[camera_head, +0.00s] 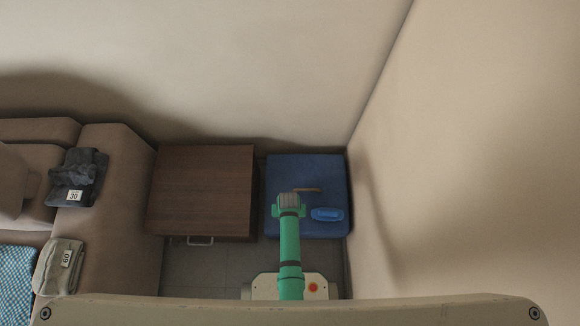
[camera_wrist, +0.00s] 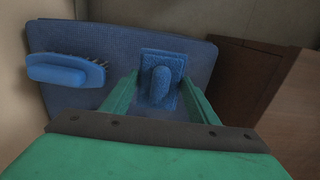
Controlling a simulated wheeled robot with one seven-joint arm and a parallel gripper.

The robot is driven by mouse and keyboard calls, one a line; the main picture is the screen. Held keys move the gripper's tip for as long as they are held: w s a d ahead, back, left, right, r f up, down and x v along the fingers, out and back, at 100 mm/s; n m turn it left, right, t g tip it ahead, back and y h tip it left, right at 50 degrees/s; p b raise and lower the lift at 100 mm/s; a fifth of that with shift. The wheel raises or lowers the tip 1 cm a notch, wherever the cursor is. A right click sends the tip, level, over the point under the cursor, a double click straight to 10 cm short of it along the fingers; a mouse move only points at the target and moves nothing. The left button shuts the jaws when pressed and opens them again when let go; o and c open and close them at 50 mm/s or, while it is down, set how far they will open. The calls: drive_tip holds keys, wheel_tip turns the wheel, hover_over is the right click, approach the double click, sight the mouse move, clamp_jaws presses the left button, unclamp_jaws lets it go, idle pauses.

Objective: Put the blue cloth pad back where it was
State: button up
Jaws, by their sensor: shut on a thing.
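The blue cloth pad (camera_wrist: 174,63) shows in the wrist view as a small textured rectangle with a rounded raised ridge in its middle. My gripper (camera_wrist: 162,97) is shut on it, with one green finger at each side. The pad is over the dark blue padded surface (camera_head: 279,171); I cannot tell whether it touches. In the head view my gripper (camera_head: 288,198) is over the left part of that surface and hides the pad.
A blue bristled brush (camera_head: 327,214) lies on the padded surface, right of my gripper. A thin brown thing (camera_head: 307,190) is behind it. A dark wooden cabinet (camera_head: 200,190) stands left. A wall (camera_head: 460,150) borders the right. Folded dark (camera_head: 80,172) and grey (camera_head: 58,262) cloths lie on the sofa.

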drive_tip(key=shift+w+d+f, duration=0.25)
drive_tip(key=shift+w+f, duration=0.55)
drive_tip(key=shift+f, duration=1.65)
drive_tip(key=o, duration=1)
drive_tip(key=shift+f, duration=0.1)
